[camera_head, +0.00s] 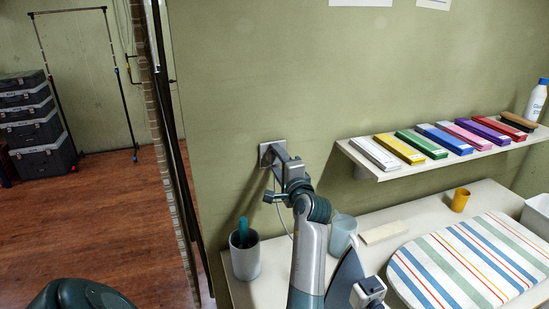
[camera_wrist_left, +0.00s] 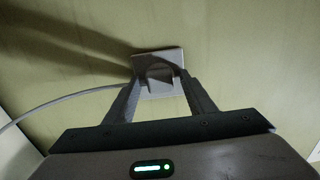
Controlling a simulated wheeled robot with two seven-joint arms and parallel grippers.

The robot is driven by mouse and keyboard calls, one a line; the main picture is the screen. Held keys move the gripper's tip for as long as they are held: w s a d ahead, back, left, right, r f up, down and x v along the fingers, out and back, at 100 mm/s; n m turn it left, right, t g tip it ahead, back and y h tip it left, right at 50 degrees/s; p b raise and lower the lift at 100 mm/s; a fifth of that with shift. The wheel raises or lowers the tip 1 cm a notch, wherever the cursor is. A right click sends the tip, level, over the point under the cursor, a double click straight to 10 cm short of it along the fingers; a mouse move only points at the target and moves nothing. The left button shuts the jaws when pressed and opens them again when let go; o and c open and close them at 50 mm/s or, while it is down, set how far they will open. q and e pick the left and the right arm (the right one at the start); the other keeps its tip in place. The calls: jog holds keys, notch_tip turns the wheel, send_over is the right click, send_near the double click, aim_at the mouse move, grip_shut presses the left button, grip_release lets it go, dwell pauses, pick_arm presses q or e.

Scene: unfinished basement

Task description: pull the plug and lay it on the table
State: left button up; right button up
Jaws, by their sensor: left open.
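The plug (camera_wrist_left: 157,72) sits in a square pale wall socket (camera_wrist_left: 176,57), with its grey cord (camera_wrist_left: 62,101) running left in the left wrist view. The socket also shows on the green wall in the head view (camera_head: 264,154). My left gripper (camera_wrist_left: 161,84) is open, with one finger on each side of the plug; whether they touch it I cannot tell. In the head view my left gripper (camera_head: 279,172) is in front of the socket and hides most of the plug. The pale table (camera_head: 272,287) lies below. My right gripper is not in view.
A grey cup (camera_head: 245,262) with a teal handle, a pale jug (camera_head: 342,234), an iron (camera_head: 346,275) and a striped ironing board (camera_head: 465,262) occupy the table. A shelf (camera_head: 385,174) with several coloured boxes juts out at right. Bare table shows beside the grey cup.

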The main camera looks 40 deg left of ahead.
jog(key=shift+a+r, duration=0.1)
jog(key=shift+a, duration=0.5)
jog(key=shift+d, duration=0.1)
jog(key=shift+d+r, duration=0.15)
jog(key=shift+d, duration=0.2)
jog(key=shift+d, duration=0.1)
pick_arm(q)
jog(key=shift+p, duration=0.4)
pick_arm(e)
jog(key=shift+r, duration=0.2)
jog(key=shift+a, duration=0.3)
